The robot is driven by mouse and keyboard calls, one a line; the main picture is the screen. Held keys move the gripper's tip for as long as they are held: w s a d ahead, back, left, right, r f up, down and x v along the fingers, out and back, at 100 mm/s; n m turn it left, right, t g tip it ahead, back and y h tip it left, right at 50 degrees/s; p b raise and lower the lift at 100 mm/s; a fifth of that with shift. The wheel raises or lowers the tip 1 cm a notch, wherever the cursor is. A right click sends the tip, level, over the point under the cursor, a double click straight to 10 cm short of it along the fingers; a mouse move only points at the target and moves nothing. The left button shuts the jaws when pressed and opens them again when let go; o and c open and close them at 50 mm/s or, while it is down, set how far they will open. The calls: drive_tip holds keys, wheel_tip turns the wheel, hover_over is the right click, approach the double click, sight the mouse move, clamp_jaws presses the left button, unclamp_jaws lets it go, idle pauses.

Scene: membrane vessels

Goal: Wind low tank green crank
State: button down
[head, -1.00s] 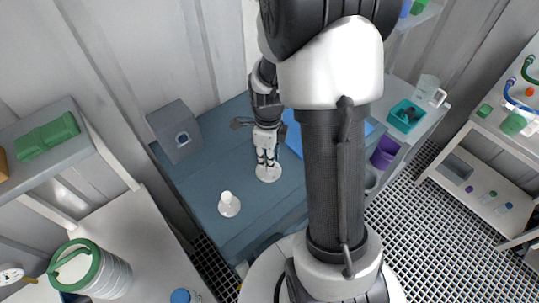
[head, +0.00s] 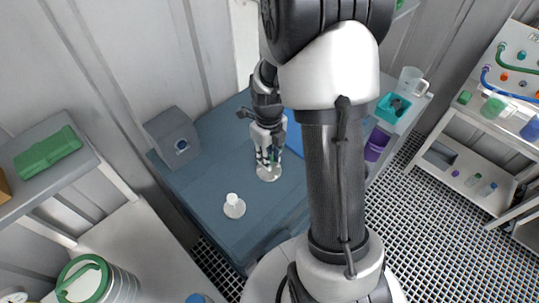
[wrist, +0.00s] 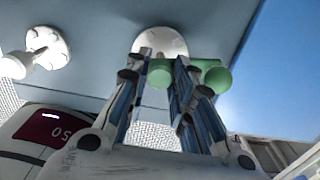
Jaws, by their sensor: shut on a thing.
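The green crank (wrist: 217,76) shows in the wrist view as a green bar with rounded ends, between and behind the fingers of my gripper (wrist: 160,76). My gripper is shut on it. A round white base (wrist: 160,40) lies just beyond the crank. In the head view my gripper (head: 268,157) points down over the white base (head: 269,173) on the blue-grey bench, and its fingers hide most of the crank. A second, white knob on a round white base (head: 234,206) stands to the left and nearer; it also shows in the wrist view (wrist: 46,45).
The blue-grey bench (head: 215,165) has free room left of my gripper. A grey box (head: 172,137) stands at its back left. A teal tray (head: 394,107) and purple cup (head: 376,144) are to the right. A green-lidded can (head: 84,280) stands front left.

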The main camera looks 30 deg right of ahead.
drive_tip(key=shift+w, duration=0.1)
idle(0.3)
drive_tip(key=c, duration=1.6)
unclamp_jaws()
drive_tip(key=shift+c, duration=0.2)
drive_tip(key=shift+r, duration=0.1)
wheel_tip(320, 180, up, 12)
drive_tip(key=shift+o, duration=0.3)
